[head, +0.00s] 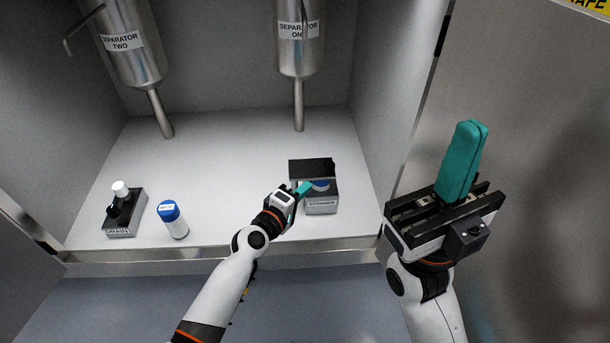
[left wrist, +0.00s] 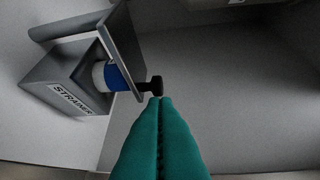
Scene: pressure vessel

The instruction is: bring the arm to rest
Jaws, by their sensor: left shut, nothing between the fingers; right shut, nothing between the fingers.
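My left gripper (head: 304,188) is shut and empty, with its teal fingertips close in front of the strainer box. In the left wrist view its teal fingers (left wrist: 160,135) are pressed together, their tips beside a small black knob (left wrist: 154,86). Whether they touch the knob I cannot tell. My left arm (head: 226,275) reaches in over the shelf's front edge. My right gripper (head: 462,160) is shut and empty, raised at the right with its teal fingers pointing up.
The strainer box (head: 321,206) holds a blue-and-white part (left wrist: 116,75) under a dark plate (head: 308,168). Separator Two (head: 131,45) and a second separator (head: 299,50) hang above. The shelf's middle (head: 225,165) is clear.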

